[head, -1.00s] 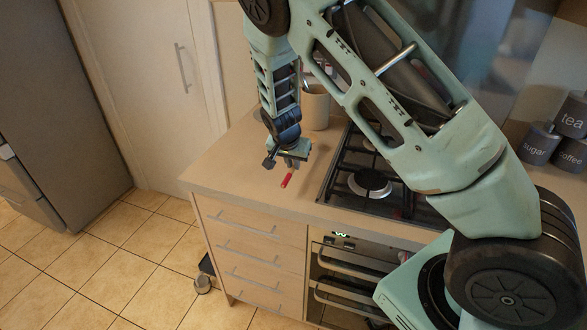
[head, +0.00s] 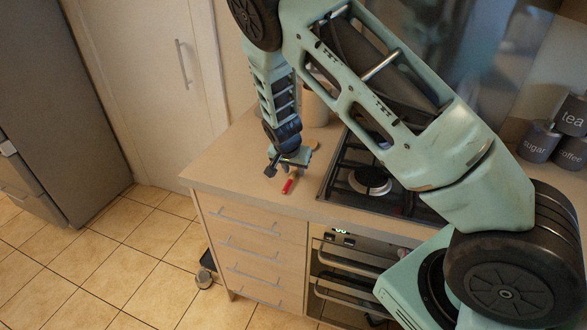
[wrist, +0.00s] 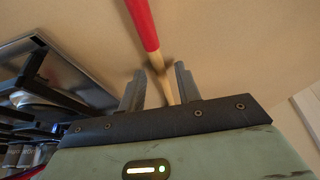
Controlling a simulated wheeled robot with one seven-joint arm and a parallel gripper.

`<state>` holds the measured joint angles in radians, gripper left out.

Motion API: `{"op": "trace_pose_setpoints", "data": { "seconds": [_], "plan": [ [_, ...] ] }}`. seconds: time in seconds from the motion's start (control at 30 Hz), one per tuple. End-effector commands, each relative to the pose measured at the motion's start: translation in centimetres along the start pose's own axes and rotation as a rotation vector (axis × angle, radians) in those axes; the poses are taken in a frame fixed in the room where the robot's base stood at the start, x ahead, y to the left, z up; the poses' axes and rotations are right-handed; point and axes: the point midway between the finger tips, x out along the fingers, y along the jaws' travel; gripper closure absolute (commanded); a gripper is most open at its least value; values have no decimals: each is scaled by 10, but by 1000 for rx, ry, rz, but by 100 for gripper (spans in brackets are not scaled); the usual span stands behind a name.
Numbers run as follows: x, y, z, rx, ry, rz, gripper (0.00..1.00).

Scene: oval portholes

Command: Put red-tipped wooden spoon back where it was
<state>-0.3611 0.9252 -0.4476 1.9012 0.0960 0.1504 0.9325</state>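The red-tipped wooden spoon shows its red end (head: 288,186) just in front of my gripper (head: 290,166) in the head view, at the counter's front left part. In the wrist view its red end (wrist: 143,22) runs up out of the picture, and its pale wooden handle passes between the two fingers of my gripper (wrist: 160,80). Gaps show between handle and fingers, so the gripper looks open around it, close to the counter top. The handle appears to lie on the counter. The far end of the spoon is mostly hidden behind my gripper.
The wooden counter (head: 232,170) is clear to the left of my gripper. A gas hob (head: 370,181) lies close to the right. A beige pot (head: 315,108) stands behind, partly hidden by my arm. Dark canisters (head: 540,141) stand far right.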

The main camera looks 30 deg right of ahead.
Motion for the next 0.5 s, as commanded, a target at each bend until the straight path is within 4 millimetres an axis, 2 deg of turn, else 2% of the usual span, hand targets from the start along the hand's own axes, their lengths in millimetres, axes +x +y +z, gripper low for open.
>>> {"op": "trace_pose_setpoints", "data": {
  "seconds": [0.17, 0.5],
  "plan": [
    [-19, -2, 0, 0, 2, -4, 67],
    [-88, -2, 1, -1, 2, -5, 67]
  ]
}}
